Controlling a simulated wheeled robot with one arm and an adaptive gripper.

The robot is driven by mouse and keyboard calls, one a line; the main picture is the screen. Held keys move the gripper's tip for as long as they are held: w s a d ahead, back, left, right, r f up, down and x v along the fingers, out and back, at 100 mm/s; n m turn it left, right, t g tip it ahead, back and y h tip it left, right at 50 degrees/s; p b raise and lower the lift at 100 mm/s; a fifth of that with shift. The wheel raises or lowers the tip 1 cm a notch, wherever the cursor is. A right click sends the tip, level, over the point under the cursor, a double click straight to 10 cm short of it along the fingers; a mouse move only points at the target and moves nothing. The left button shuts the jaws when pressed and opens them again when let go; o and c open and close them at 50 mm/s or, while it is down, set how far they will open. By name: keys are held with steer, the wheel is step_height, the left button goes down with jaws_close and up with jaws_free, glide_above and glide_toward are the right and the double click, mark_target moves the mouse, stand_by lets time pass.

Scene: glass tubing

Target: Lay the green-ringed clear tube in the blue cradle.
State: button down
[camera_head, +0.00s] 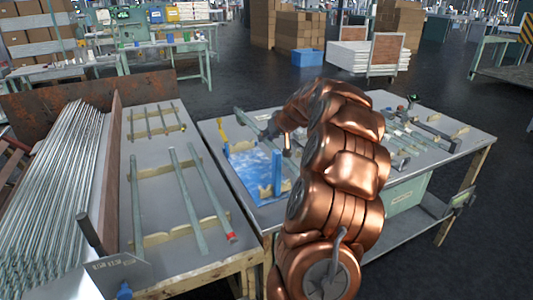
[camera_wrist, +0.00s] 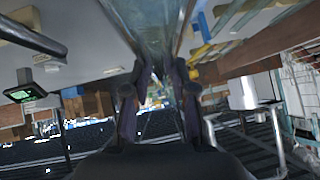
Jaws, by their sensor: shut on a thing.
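My gripper (camera_wrist: 161,72) is shut on a clear glass tube (camera_wrist: 153,25), which runs up out of the top of the wrist view. I cannot make out a green ring on it. In the head view my copper arm hides most of the gripper, and a length of greenish tube (camera_head: 248,122) shows to the left of the wrist. The blue cradle (camera_head: 277,174) stands on the right-hand table, just left of my arm. Its blue and white base lies below and left of the wrist, partly hidden. I cannot tell whether the tube touches the cradle.
The left table (camera_head: 158,197) holds several tubes on cream supports, one with a red-ringed end (camera_head: 231,237). A rack of long thin rods (camera_head: 62,180) lies further left. More small parts lie on the right-hand table (camera_head: 460,145) beyond my arm.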

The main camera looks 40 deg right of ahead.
steer(key=shift+f, duration=3.2)
steer(key=shift+f+b, duration=0.4)
steer(key=shift+b, duration=0.05)
steer(key=c, duration=0.9)
jaws_free()
steer(key=shift+c, duration=0.2)
steer(key=shift+r, duration=0.1)
steer(key=shift+r+p, duration=0.55)
steer(key=shift+p, duration=0.2)
steer(key=b+v, duration=0.1)
steer(key=v, duration=1)
steer(key=shift+s+r, duration=0.2)
steer(key=shift+s, duration=0.15)
steer(key=shift+a, duration=0.2)
